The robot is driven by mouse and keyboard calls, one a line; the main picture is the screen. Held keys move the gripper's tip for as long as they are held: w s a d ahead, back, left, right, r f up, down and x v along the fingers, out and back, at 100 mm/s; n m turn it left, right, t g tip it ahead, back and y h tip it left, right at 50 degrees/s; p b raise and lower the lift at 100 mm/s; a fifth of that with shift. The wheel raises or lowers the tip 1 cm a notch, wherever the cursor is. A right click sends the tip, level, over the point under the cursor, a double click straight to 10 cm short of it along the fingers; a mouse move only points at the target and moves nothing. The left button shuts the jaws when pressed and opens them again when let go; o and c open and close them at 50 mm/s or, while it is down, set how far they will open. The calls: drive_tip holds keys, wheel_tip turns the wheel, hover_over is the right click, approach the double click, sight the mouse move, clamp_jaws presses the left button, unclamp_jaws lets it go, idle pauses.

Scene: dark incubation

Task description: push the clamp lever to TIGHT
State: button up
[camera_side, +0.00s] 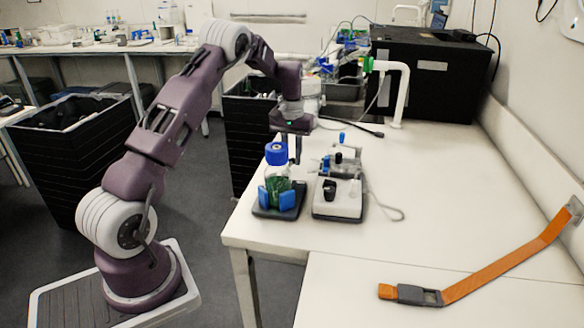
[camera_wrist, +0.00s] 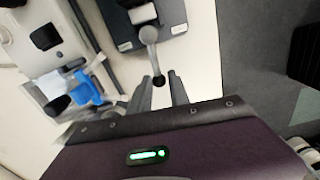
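In the side view a bottle with a blue cap (camera_side: 276,153) stands in a dark clamp base (camera_side: 290,213) with blue jaws (camera_side: 288,197). In the wrist view the dark base (camera_wrist: 172,14) shows at the top, with small labels on both sides. The grey clamp lever (camera_wrist: 151,58) runs from a round pivot towards my gripper and ends in a dark tip. My gripper (camera_wrist: 159,76) is open, its two fingers on either side of the lever tip with small gaps showing. In the side view my gripper (camera_side: 291,158) points down behind the bottle, which hides the lever.
A white device (camera_side: 338,213) with black parts stands right of the clamp base. Behind it is a device with blue parts (camera_side: 326,165). The bench's left edge is close to the base. An orange strap (camera_side: 500,264) lies at the right. The bench middle is clear.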

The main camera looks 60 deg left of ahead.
drive_tip(key=shift+s+a+n, duration=0.2)
drive_tip(key=shift+n, duration=0.3)
drive_tip(key=shift+s+a+n, duration=0.25)
drive_tip(key=shift+n, duration=0.35)
drive_tip(key=shift+s+a+n, duration=0.2)
drive_tip(key=shift+s+n, duration=0.05)
drive_tip(key=shift+n, duration=0.35)
drive_tip(key=shift+s+a+n, duration=0.25)
drive_tip(key=shift+s+n, duration=0.35)
drive_tip(key=shift+n, duration=0.6)
drive_tip(key=shift+s+a+n, duration=0.15)
drive_tip(key=shift+s+n, duration=0.5)
drive_tip(key=shift+n, duration=0.55)
